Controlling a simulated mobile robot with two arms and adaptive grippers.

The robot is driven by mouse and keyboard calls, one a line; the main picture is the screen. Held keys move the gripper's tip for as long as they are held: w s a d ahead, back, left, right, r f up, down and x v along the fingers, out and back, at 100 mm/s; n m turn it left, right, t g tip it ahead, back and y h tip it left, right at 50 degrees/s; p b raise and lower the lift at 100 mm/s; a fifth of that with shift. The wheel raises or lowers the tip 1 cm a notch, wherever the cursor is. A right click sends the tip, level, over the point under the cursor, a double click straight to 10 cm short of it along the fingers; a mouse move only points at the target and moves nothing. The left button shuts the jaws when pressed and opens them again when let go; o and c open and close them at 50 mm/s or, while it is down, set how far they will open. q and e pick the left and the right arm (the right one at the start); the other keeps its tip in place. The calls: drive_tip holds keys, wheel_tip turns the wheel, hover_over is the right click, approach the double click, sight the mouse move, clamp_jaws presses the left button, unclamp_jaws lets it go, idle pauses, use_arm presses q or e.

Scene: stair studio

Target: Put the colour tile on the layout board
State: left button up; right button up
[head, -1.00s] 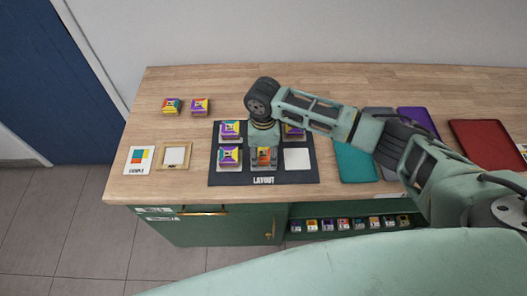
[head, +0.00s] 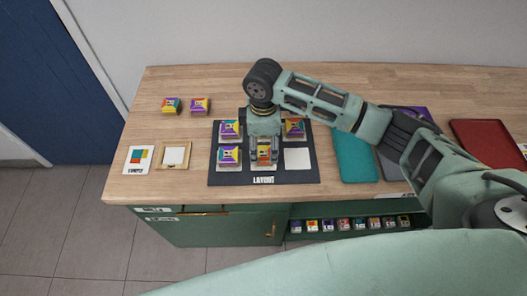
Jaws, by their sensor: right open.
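The dark layout board (head: 305,178) lies on the wooden worktop. Colour tiles sit on it at the back left (head: 230,129), front left (head: 229,156) and back right (head: 294,128). Another colour tile (head: 264,158) is at the front middle, partly hidden by my gripper. The front right place shows a bare white pad (head: 297,159). My right gripper (head: 264,160) points down over the front middle tile, open, with its fingers on either side of it. I cannot tell whether they touch it. The back middle place is mostly hidden. My left gripper is not in view.
Two colour tiles (head: 171,105) (head: 200,106) lie at the back left. An example card (head: 138,159) and a framed white square (head: 174,156) lie left of the board. Teal (head: 356,160) and red (head: 485,143) panels lie right. A shelf below holds several small tiles.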

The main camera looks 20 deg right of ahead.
sight(263, 153)
wheel_tip(263, 153, up, 8)
drive_tip(key=shift+f+b, duration=0.25)
drive_tip(key=shift+b, duration=0.15)
